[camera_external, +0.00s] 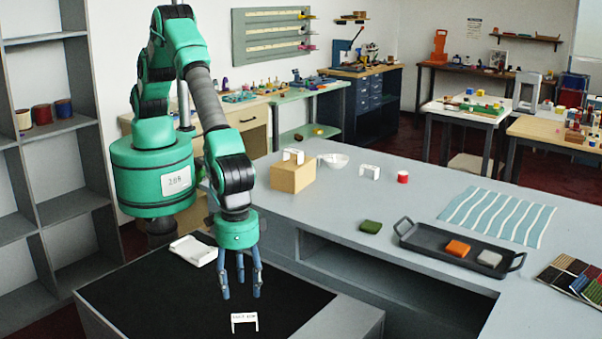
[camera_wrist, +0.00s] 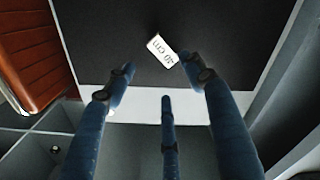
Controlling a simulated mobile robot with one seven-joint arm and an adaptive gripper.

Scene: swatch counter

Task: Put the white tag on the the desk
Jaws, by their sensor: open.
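A white tag (camera_external: 244,319) with dark lettering stands on the black top (camera_external: 170,300) of a low grey unit, near its front edge. In the wrist view the tag (camera_wrist: 161,49) reads like "40 cm" and lies just beyond my fingertips. My gripper (camera_external: 241,290) has three blue fingers, spread and pointing down above the black top, a little behind the tag. It is open and empty; the fingers also show in the wrist view (camera_wrist: 158,76). A grey counter (camera_external: 400,285) extends to the right. Which surface is the desk, I cannot tell.
Similar white pieces stand on a cardboard box (camera_external: 291,178) and on the counter (camera_external: 369,172). A white shallow piece (camera_external: 194,250) lies at the black top's back.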

